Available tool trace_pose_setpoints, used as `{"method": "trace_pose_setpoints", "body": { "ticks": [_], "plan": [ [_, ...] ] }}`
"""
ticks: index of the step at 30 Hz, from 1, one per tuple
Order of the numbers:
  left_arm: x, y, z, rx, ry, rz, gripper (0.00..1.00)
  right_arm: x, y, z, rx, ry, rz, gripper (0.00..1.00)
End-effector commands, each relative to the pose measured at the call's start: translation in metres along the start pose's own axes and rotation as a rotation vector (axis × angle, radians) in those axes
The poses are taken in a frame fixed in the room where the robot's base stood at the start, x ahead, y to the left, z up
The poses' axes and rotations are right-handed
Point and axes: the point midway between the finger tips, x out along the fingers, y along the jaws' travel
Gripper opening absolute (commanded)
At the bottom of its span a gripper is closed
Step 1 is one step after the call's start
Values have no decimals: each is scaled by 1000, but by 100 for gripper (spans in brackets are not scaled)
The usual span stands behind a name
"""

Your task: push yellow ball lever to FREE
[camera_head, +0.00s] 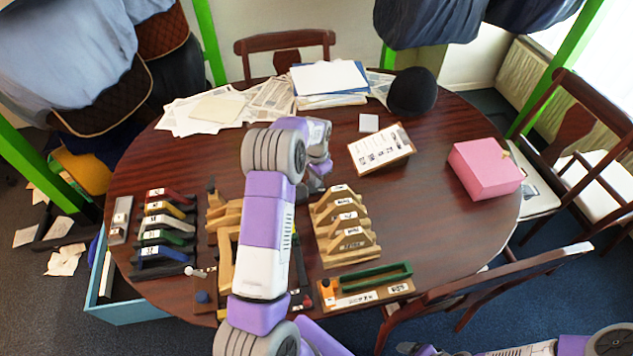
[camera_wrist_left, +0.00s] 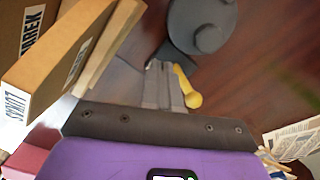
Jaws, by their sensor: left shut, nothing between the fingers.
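My left gripper (camera_wrist_left: 165,88) is shut and empty, its grey fingers pointing away over the table in the left wrist view. The yellow lever (camera_wrist_left: 184,83) shows just right of the fingertips, with its rounded ball end towards me. It appears very close to the fingers; I cannot tell whether they touch. No FREE marking is readable. In the head view my left gripper (camera_head: 318,176) is low over the middle of the table, partly behind my forearm, and I cannot make out the yellow lever there. My right gripper cannot be made out.
Labelled wooden blocks (camera_wrist_left: 60,65) stand close left of the fingers; wooden stands (camera_head: 345,226) also show in the head view. A dark grey round body (camera_wrist_left: 202,22) lies beyond the lever. A clipboard (camera_head: 382,149) and pink box (camera_head: 485,169) lie to the right, with bare tabletop between.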

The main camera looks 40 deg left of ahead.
Motion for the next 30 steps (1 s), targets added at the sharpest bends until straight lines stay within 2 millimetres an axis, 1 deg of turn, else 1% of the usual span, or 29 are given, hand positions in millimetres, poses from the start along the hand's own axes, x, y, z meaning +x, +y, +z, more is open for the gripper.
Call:
{"method": "trace_pose_setpoints", "body": {
  "ticks": [24, 27, 30],
  "plan": [
    [-64, 0, 0, 0, 2, -1, 0, -42, -16, 2, 0, 0, 0, 79],
    [-70, 0, 0, 0, 1, 0, 0, -46, -17, 2, 0, 0, 0, 79],
    [-71, 0, 0, 0, 1, 0, 0, -46, -17, 2, 0, 0, 0, 79]
  ]
}}
